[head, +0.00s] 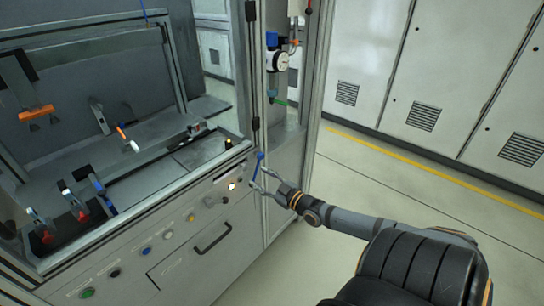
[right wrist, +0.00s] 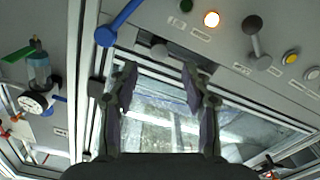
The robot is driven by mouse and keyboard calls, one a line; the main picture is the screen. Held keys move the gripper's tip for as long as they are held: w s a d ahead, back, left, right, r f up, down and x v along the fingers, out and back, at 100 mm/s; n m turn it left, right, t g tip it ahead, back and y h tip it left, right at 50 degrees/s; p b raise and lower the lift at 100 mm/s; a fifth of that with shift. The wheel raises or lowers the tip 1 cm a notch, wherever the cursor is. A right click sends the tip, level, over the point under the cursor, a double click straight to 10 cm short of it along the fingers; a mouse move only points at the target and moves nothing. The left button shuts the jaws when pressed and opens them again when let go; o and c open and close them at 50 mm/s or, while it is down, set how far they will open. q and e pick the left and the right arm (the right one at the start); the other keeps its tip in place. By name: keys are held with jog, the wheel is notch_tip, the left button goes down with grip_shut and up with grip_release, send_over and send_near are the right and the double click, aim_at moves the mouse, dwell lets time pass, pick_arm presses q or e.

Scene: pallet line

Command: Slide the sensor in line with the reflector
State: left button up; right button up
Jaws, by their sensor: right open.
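My right gripper (head: 262,180) reaches in from the right to the front right corner of the machine frame. It is open and empty, beside a blue lever (head: 259,160). In the right wrist view the two spread fingers (right wrist: 160,85) have nothing between them, and the blue lever (right wrist: 119,22) lies above the left finger. I cannot clearly identify the sensor or the reflector. A small dark and white part (head: 197,128) and an orange-and-white tipped part (head: 127,137) are inside the machine. My left gripper is not in view.
The front panel holds a lit button (head: 232,186), several coloured buttons and a bar handle (head: 213,238). A pressure gauge (head: 281,61) is mounted on the right post. Clamps with red and blue parts (head: 75,203) stand at the left. Floor right of the machine is clear.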

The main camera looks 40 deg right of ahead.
jog(key=shift+s+d, duration=0.2)
jog(key=shift+s, duration=2.05)
jog(key=s+d+f+m+g+h+p, duration=0.1)
jog(key=s+d+f+g, duration=0.2)
jog(key=f, duration=0.6)
jog(key=s+d+f+m+g+h+p, duration=0.1)
jog(key=s+d+f+g+h, duration=0.1)
jog(key=s+f, duration=0.45)
jog(key=s+d+f+m+g+h, duration=0.1)
jog(key=s+d+f+g, duration=0.15)
jog(key=f, duration=0.75)
jog(key=s+a+f+m+g+p, duration=0.1)
jog(key=s+a+f+g, duration=0.1)
jog(key=s+a+f, duration=0.45)
jog(key=s+a+f+m+g, duration=0.1)
jog(key=s+a+f+g, duration=0.2)
jog(key=s+f, duration=0.55)
jog(key=s+a+f+g, duration=0.2)
jog(key=s+a+f, duration=0.1)
jog(key=s+a, duration=0.2)
jog(key=s+a+f+g+y+p, duration=0.1)
jog(key=s+a+f+g, duration=0.1)
jog(key=s+a, duration=0.4)
jog(key=shift+a+f+y, duration=0.3)
jog(key=shift+a+f, duration=0.45)
jog(key=shift+a, duration=0.25)
